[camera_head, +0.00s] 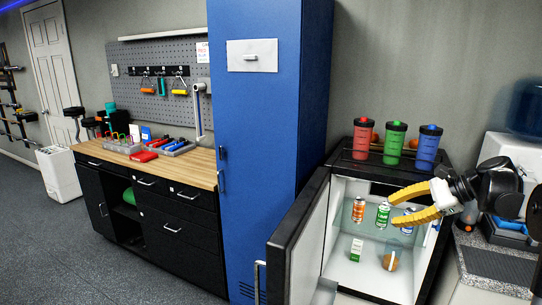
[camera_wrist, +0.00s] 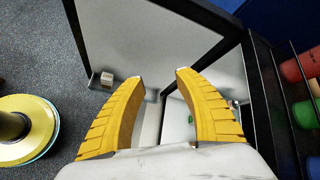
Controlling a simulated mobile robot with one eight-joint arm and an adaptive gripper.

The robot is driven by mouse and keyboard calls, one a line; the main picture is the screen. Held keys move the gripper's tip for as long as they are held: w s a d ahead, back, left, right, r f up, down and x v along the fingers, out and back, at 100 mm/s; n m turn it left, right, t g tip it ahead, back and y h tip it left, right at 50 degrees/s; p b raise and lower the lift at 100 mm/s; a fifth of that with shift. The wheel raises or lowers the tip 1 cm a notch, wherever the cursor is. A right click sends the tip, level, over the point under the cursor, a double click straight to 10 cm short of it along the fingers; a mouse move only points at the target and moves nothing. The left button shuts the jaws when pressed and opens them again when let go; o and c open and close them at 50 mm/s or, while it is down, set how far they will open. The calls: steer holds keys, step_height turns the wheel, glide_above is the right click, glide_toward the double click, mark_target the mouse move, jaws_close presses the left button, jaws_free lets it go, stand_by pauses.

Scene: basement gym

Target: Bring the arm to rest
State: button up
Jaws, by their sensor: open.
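My gripper (camera_head: 393,210) has two yellow fingers spread apart with nothing between them. In the head view it reaches in from the right, in front of the open mini fridge (camera_head: 343,250). The wrist view shows the same two fingertips (camera_wrist: 160,77) apart, with the fridge door (camera_wrist: 160,38) beyond them. My arm bends in from the right edge of the head view. The fingers partly cover a blue can (camera_head: 409,212) inside the fridge.
The fridge door (camera_head: 297,245) stands open to the left. Red, green and blue shakers (camera_head: 395,143) stand on top. A tall blue locker (camera_head: 262,140) is left.

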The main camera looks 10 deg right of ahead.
steer(key=s+a+n+g+h, duration=0.15)
steer(key=s+a+n, duration=0.25)
steer(key=a, duration=0.6)
steer(key=s+a+f+n+t+h, duration=0.1)
steer(key=s+a+f+n+h, duration=0.2)
steer(key=s+a+n, duration=0.4)
steer(key=s+a+f+n+h, duration=0.3)
steer(key=s+a+f+n, duration=0.2)
steer(key=s, duration=0.7)
steer(key=a+n, duration=0.2)
steer(key=n, duration=0.1)
steer(key=shift+s+a+t, duration=0.25)
steer(key=shift+s+t, duration=0.1)
